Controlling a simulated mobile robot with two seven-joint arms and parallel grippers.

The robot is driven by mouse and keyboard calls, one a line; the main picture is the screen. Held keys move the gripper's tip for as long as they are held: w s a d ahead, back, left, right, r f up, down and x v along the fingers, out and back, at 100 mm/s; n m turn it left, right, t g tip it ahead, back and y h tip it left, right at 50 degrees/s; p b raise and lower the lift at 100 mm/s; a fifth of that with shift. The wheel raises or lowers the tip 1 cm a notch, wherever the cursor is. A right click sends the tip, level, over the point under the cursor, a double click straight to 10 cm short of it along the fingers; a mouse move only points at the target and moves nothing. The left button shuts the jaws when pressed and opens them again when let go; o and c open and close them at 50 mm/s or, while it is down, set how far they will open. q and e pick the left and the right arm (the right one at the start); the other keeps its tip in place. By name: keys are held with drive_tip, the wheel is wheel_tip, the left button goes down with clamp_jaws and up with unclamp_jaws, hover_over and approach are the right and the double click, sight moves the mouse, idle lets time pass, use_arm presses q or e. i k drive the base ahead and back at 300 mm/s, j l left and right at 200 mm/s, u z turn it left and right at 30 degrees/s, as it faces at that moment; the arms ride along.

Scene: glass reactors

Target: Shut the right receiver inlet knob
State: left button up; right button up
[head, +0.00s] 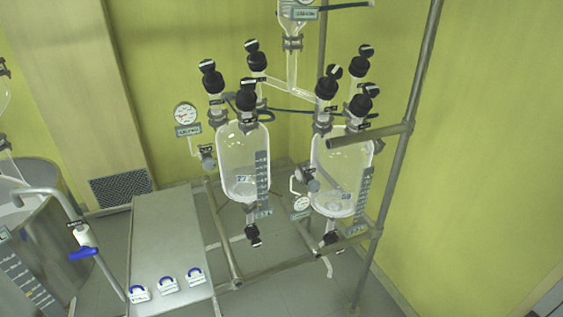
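The right receiver (338,165) is a clear glass vessel on a metal frame at the right of centre. Several black knobs with white marks stand on its top: one at front left (326,88), one at the back (359,66) and one at front right (361,104). A slanted glass tube (300,92) from the central column runs toward the front-left knob, which is likely the inlet. The small labels are unreadable, and I cannot tell whether any knob is open or shut. Neither of my grippers is in view.
The left receiver (240,160) has similar black knobs. An upright pole (408,130) and a horizontal bar end (350,139) stand close to the right receiver. A steel table (165,235) with several small padlock-like items and a steel vessel (40,270) are at left.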

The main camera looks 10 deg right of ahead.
sight(332, 72)
drive_tip(key=i+l+u, duration=0.8)
drive_tip(key=l, duration=0.3)
drive_tip(key=i+l+u, duration=0.3)
drive_tip(key=l, duration=0.15)
